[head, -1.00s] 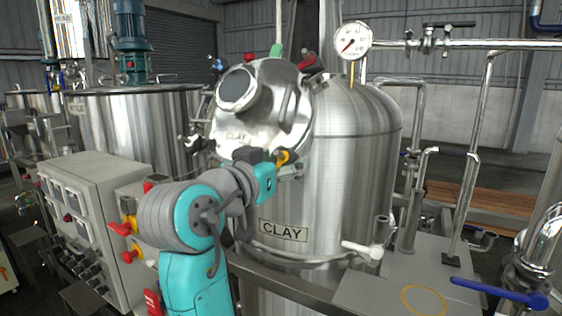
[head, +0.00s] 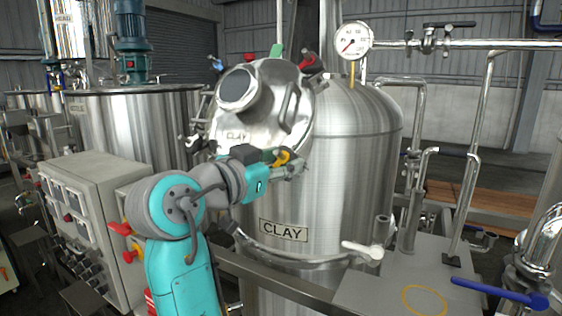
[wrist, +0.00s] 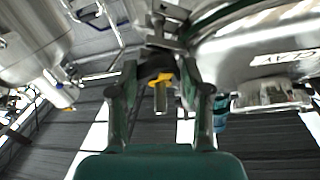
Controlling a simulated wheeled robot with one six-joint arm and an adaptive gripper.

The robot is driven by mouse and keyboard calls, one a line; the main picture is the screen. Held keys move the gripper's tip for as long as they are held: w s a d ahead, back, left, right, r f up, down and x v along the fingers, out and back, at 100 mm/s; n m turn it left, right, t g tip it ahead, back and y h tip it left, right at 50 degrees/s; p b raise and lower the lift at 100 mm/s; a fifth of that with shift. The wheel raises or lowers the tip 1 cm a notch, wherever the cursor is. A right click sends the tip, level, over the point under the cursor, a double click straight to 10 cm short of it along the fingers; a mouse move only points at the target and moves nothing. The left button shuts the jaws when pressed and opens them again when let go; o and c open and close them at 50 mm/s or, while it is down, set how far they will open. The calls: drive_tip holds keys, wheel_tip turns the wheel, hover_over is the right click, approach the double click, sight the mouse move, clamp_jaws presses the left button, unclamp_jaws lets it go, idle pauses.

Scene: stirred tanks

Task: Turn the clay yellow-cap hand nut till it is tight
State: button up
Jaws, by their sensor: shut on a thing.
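The clay tank (head: 350,200) is a steel vessel with a CLAY plate (head: 283,230). Its tilted round lid (head: 262,118) has a dark sight glass. The yellow-cap hand nut (head: 282,157) sits at the lid's lower right edge, partly hidden by my gripper. In the wrist view the yellow cap (wrist: 160,78) shows between my two fingers, with a metal stem below it in the picture. My gripper (head: 296,167) reaches it from the lower left and is shut on the nut. How far the nut is screwed down cannot be told.
Red-cap (head: 308,62), green-cap (head: 277,51) and blue-cap (head: 217,65) parts stand round the lid's upper edge. A grey control box (head: 90,215) stands at left. A white-handled valve (head: 362,250) sticks out low at right. A pressure gauge (head: 352,40) stands above the tank.

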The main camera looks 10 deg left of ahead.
drive_tip(key=m+g+h, duration=0.1)
drive_tip(key=m, duration=0.1)
drive_tip(key=m+g+h, duration=0.1)
drive_tip(key=m, duration=0.1)
drive_tip(key=shift+w+a+r+m, duration=0.1)
drive_tip(key=shift+a+m, duration=0.05)
drive_tip(key=shift+m, duration=0.25)
drive_tip(key=m+g+h, duration=0.1)
drive_tip(key=m+g, duration=0.1)
drive_tip(key=m, duration=0.2)
drive_tip(key=shift+r+m, duration=0.1)
drive_tip(key=shift+m, duration=0.2)
drive_tip(key=m+g, duration=0.2)
drive_tip(key=m, duration=0.2)
drive_tip(key=shift+w+g, duration=0.15)
drive_tip(key=shift+g, duration=0.15)
drive_tip(key=shift+r+m+g+y, duration=0.15)
drive_tip(key=shift+m+g+y, duration=0.25)
drive_tip(key=shift+m+g, duration=0.85)
drive_tip(key=shift+m+t, duration=0.25)
drive_tip(key=shift+m, duration=0.3)
drive_tip(key=o, duration=1.2)
drive_tip(key=shift+c, duration=0.2)
drive_tip(key=shift+a, duration=0.1)
